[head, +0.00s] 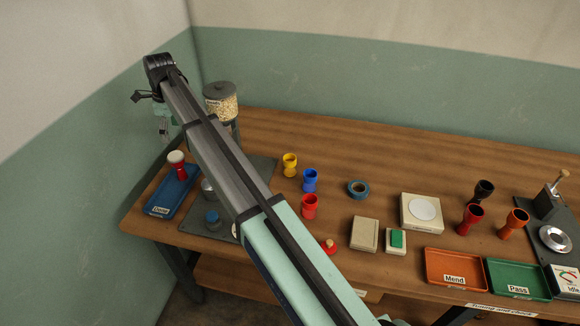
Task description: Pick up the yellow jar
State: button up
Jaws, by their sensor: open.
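The yellow jar (290,165) is a small goblet-shaped piece with a narrow waist. It stands upright on the wooden table, right of my arm and just behind a blue goblet (310,181). My gripper (163,132) is small and partly hidden at the far left end of my arm, near the green wall. It is open and well apart from the yellow jar, above and beyond the table's left end.
A red goblet (309,207) stands in front of the blue one. A tape roll (358,189) lies to their right. A lidded clear container (220,102) stands behind my arm. A blue tray (172,192) sits at left. Bare table (330,140) lies behind the yellow jar.

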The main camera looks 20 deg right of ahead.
jog(key=shift+c, duration=1)
